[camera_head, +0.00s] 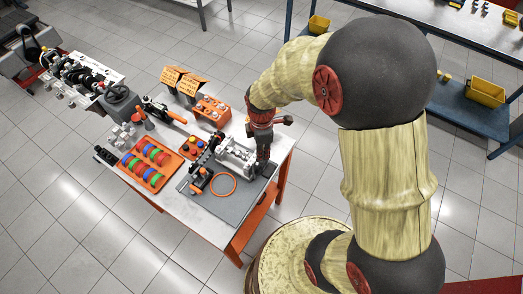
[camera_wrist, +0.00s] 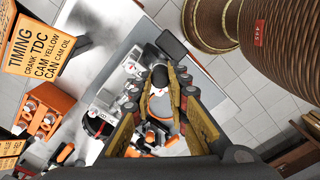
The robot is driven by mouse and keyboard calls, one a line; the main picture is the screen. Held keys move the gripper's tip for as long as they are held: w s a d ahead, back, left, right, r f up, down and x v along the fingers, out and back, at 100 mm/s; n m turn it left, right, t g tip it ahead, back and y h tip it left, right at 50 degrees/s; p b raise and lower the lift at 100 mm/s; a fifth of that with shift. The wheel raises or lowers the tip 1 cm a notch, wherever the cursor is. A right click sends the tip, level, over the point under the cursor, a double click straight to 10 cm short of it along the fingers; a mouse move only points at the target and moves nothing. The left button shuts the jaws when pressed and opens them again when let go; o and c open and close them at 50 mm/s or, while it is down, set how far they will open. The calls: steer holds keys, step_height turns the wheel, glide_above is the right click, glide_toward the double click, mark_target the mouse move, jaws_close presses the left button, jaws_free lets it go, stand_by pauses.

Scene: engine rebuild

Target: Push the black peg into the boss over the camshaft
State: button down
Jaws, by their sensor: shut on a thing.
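My gripper (camera_head: 262,166) points down at the right end of the silver engine block (camera_head: 234,153) on the workbench. In the wrist view, my gripper (camera_wrist: 158,88) has its two yellow-padded fingers on either side of a black, round-ended piece (camera_wrist: 159,76), which looks like the black peg. It is shut on this piece. Pale metal engine parts show beneath and between the fingers. The boss and the camshaft cannot be made out; the fingers and the block cover that area. I cannot tell whether the peg touches the boss.
On the bench stand an orange tray of coloured rings (camera_head: 151,165), an orange socket holder (camera_head: 211,111) and orange timing signs (camera_head: 183,80). An orange ring (camera_head: 223,184) lies on the grey mat (camera_head: 232,208). The mat's front right is clear.

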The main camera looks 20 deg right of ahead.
steer(key=shift+f+b, duration=0.3)
steer(key=shift+f, duration=0.25)
steer(key=c, duration=2)
jaws_free()
steer(key=shift+r, duration=0.35)
steer(key=shift+r+p, duration=0.35)
steer(key=shift+p, duration=0.15)
steer(key=shift+r+p, duration=0.7)
steer(key=shift+r, duration=0.2)
steer(key=shift+o, duration=0.5)
steer(key=o, duration=0.4)
steer(key=shift+c, duration=0.2)
steer(key=shift+o, duration=0.7)
